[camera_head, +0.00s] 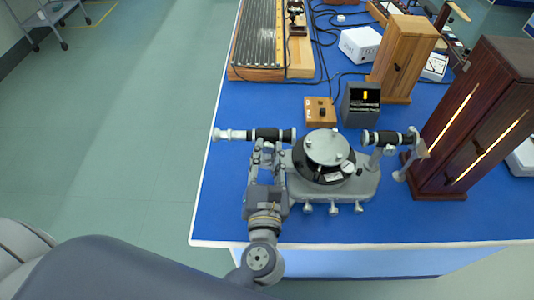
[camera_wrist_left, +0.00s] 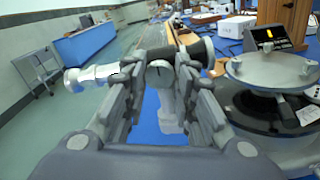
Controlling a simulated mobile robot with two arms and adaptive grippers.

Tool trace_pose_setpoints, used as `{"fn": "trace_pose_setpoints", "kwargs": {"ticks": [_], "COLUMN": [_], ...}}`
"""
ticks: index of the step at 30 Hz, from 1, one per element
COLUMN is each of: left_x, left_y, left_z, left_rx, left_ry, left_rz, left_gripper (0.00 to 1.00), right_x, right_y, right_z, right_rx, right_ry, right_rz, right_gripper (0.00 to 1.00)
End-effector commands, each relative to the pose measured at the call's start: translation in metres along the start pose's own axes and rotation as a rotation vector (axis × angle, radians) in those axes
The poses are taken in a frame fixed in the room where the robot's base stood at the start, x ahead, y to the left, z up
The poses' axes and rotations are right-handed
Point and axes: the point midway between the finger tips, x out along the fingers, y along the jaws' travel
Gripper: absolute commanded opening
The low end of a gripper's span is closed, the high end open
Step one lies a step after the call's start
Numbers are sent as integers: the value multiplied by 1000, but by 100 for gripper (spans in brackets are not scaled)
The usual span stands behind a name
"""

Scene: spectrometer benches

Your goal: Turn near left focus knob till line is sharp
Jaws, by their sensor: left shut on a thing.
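The spectrometer (camera_head: 355,190) stands on the blue bench with its round table (camera_head: 326,147) on top. Its left tube (camera_head: 273,134) is black with a silver eyepiece end pointing left. My left gripper (camera_head: 264,152) reaches up to this tube from the near side. In the left wrist view its fingers (camera_wrist_left: 160,85) are closed around a round grey focus knob (camera_wrist_left: 159,70) with a dark mark on its face, on the tube's near side. A small dark display box (camera_head: 361,104) behind the spectrometer shows a yellow-orange bar. My right gripper is not in view.
A tall dark wooden lamp housing (camera_head: 477,120) with glowing slits stands right of the spectrometer. A wooden box with a button (camera_head: 320,112), a lighter wooden housing (camera_head: 403,55) and a white box (camera_head: 360,44) stand behind. The front left bench top is clear.

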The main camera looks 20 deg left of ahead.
Motion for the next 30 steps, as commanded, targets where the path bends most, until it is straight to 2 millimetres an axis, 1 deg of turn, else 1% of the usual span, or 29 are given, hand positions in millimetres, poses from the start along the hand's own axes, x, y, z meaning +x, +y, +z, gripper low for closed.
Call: {"fn": "trace_pose_setpoints", "kwargs": {"ticks": [5,11,21,30], "left_x": [0,0,0,0], "left_y": [0,0,0,-1], "left_z": [2,4,4,2], "left_rx": [69,211,532,798], "left_ry": [1,3,3,3], "left_rz": [-1,-1,-3,-2], "left_gripper": [2,2,2,2], "right_x": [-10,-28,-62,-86], "right_y": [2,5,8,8], "right_z": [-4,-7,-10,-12], "right_rx": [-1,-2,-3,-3], "right_ry": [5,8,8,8], "right_rz": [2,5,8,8], "right_gripper": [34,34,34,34]}}
